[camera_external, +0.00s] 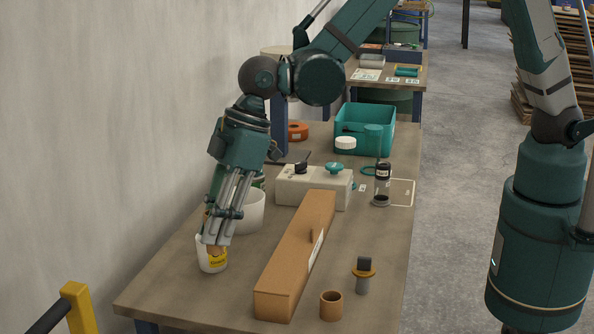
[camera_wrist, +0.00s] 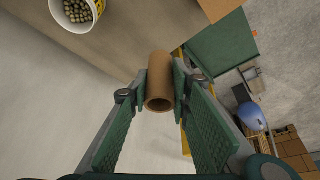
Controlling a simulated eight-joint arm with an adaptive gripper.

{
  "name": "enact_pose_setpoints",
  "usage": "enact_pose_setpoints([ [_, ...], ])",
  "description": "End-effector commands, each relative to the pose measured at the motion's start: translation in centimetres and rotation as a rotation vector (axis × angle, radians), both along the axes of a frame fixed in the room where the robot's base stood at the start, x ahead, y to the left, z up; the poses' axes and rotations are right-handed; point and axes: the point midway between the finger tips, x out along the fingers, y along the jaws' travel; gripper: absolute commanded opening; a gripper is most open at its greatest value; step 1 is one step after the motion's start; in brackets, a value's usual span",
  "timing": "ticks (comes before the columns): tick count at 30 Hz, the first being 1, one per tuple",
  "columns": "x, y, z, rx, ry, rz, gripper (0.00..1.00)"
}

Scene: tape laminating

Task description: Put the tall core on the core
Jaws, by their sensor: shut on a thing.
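My gripper (camera_external: 217,241) is low over the front left of the table, and in the external view its fingertips overlap a white tub with a yellow label (camera_external: 211,262). In the wrist view my gripper (camera_wrist: 160,88) is shut on a brown cardboard tube, the tall core (camera_wrist: 159,93), with one open end facing the camera. In the external view the fingers mostly hide the tall core. A short brown core (camera_external: 331,306) stands upright at the table's front right, hollow end up, apart from my gripper.
A long cardboard box (camera_external: 298,255) lies between my gripper and the core. A flanged grey peg (camera_external: 363,276) stands behind the core. The tub (camera_wrist: 76,14) holds several small pieces. A white container (camera_external: 249,211), a pale device (camera_external: 313,187) and a teal bin (camera_external: 365,129) stand farther back.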

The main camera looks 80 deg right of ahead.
Motion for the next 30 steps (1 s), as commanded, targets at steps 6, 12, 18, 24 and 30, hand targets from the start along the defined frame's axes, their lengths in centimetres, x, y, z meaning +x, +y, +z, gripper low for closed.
enact_pose_setpoints([
  [6,-5.8,0.1,1.0,0.0,0.0,0.088,0.14],
  [12,-11.0,0.0,1.6,0.0,-0.001,0.17,0.14],
  [18,-16.2,-0.5,2.1,0.002,-0.002,0.251,0.14],
  [24,-20.4,-1.1,2.3,0.003,-0.005,0.317,0.14],
  [30,-22.7,-1.4,2.3,0.004,-0.006,0.355,0.14],
])
